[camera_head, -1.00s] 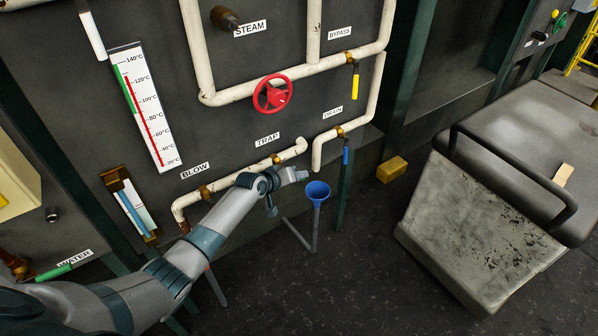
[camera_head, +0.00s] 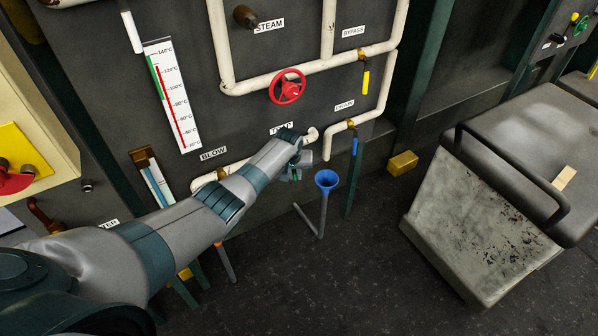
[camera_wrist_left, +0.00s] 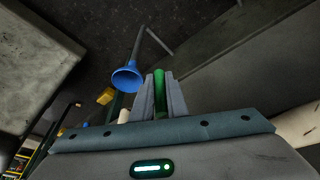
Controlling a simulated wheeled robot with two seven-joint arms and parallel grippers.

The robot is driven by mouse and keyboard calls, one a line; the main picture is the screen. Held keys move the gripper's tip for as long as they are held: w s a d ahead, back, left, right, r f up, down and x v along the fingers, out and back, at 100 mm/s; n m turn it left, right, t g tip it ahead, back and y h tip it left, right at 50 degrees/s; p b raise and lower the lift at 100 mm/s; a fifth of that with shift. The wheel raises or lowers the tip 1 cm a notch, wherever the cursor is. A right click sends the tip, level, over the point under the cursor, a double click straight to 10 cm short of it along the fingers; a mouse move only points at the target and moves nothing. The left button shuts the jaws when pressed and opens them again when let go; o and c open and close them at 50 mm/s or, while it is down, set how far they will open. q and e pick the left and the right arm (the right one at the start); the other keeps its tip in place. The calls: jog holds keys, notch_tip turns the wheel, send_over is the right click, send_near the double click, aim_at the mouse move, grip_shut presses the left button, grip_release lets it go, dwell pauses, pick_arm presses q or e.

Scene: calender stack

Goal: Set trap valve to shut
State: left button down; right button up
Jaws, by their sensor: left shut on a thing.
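The trap valve sits on the cream pipe (camera_head: 312,136) below the TRAP label (camera_head: 276,131), which my left arm partly covers. The valve body is hidden behind the arm in the head view. A green lever handle, apparently the trap valve's, shows in the left wrist view (camera_wrist_left: 159,94) between two grey fingers. My left gripper (camera_head: 292,173) is shut on this handle, just left of the blue funnel (camera_head: 327,180). The gripper also shows in the left wrist view (camera_wrist_left: 161,98). The lever's exact angle to the pipe is hard to tell. My right gripper is out of view.
A yellow-handled bypass valve (camera_head: 366,82) hangs above. A yellow block (camera_head: 403,163) lies on the floor. A grey cart-like unit (camera_head: 500,195) stands right; the floor at lower middle is clear.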

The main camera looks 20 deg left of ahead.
pick_arm(q)
jog(key=shift+a+r, duration=0.15)
dwell(0.3)
jog(key=c, duration=1.8)
grip_release()
jog(key=shift+o, duration=0.3)
jog(key=shift+p+v, duration=0.3)
jog(key=shift+v, duration=0.6)
jog(key=b+v, duration=0.1)
jog(key=v, duration=1.4)
jog(key=shift+r, duration=0.2)
jog(key=shift+w+d, duration=0.1)
jog(key=shift+d, duration=0.1)
